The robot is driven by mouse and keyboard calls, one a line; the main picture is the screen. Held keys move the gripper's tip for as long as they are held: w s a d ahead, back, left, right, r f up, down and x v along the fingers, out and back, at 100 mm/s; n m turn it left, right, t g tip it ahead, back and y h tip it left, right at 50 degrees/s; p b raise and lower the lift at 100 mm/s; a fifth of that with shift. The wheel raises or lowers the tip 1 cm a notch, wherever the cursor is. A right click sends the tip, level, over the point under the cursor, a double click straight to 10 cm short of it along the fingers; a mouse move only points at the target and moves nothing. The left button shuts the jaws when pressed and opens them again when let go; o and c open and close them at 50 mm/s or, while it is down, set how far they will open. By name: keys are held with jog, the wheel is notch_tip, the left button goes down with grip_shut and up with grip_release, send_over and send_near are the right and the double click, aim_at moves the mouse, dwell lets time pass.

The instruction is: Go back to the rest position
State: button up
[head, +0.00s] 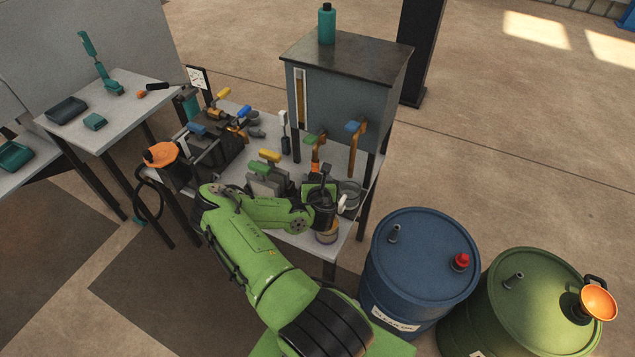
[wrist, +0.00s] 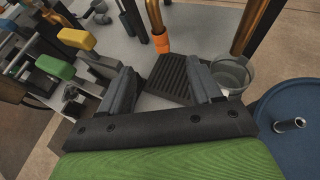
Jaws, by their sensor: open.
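My green arm reaches over the front of the grey workbench (head: 232,178) in the head view. My gripper (wrist: 164,82) shows in the wrist view with its two dark fingers wide apart and nothing between them. In the head view the wrist hides much of the gripper. Beyond the fingers lies a dark ribbed grate (wrist: 172,78) on the bench. A grey cup-like container (wrist: 232,72) stands just right of the right finger; I cannot tell whether they touch.
A grey cabinet (head: 345,85) with copper taps stands behind my gripper. Yellow and green handled valves (head: 268,160) are close on the left. A blue drum (head: 420,255) and a green drum (head: 535,300) stand right of the bench. Floor at far right is open.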

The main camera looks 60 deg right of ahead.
jog(key=shift+v, duration=0.85)
jog(key=shift+f, duration=0.1)
jog(key=w+a+r+m+g+y, duration=0.1)
jog(key=w+a+r+m+y, duration=0.25)
jog(key=a+r+m, duration=0.65)
jog(key=w+a+r+m+g+y, duration=0.15)
jog(key=w+a+r+m, duration=0.25)
jog(key=a+r+m, duration=0.55)
jog(key=s+a+r+m+t+y, duration=0.1)
jog(key=s+a+r+m+y, duration=0.2)
jog(key=a, duration=0.4)
jog(key=s+a+r+m+y, duration=0.1)
jog(key=s+a+r, duration=0.2)
jog(key=a+r, duration=0.25)
jog(key=s+a+r+m+y, duration=0.1)
jog(key=s+a+r, duration=0.1)
jog(key=s+a, duration=0.6)
jog(key=s, duration=0.3)
jog(key=shift+s+a+r+b, duration=0.3)
jog(key=shift+r, duration=0.1)
